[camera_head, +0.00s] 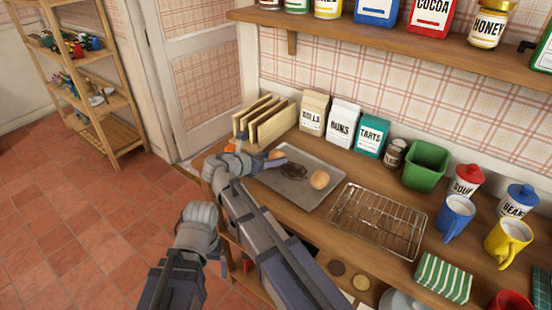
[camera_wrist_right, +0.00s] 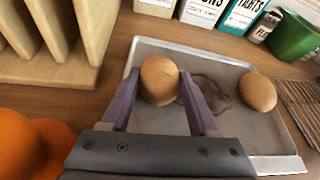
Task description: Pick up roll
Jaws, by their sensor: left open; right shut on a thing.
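A round tan-brown roll (camera_wrist_right: 160,80) sits between the two fingers of my right gripper (camera_wrist_right: 158,98) in the right wrist view, at the tray's left part. In the head view this roll (camera_head: 277,153) shows just past the fingertips of my right gripper (camera_head: 270,161), partly hidden. My right gripper is shut on it. I cannot tell whether it is clear of the tray. A second roll (camera_head: 319,180) lies on the grey metal tray (camera_head: 297,201), right of a dark stain; it also shows in the wrist view (camera_wrist_right: 258,92). My left gripper (camera_head: 222,265) hangs low, left of the counter, open.
A wire cooling rack (camera_head: 378,220) lies right of the tray. A wooden slatted rack (camera_head: 262,121) stands behind. Paper bags (camera_head: 313,112), a green container (camera_head: 425,164) and mugs (camera_head: 455,217) line the counter. An orange object (camera_wrist_right: 35,150) is near my right gripper.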

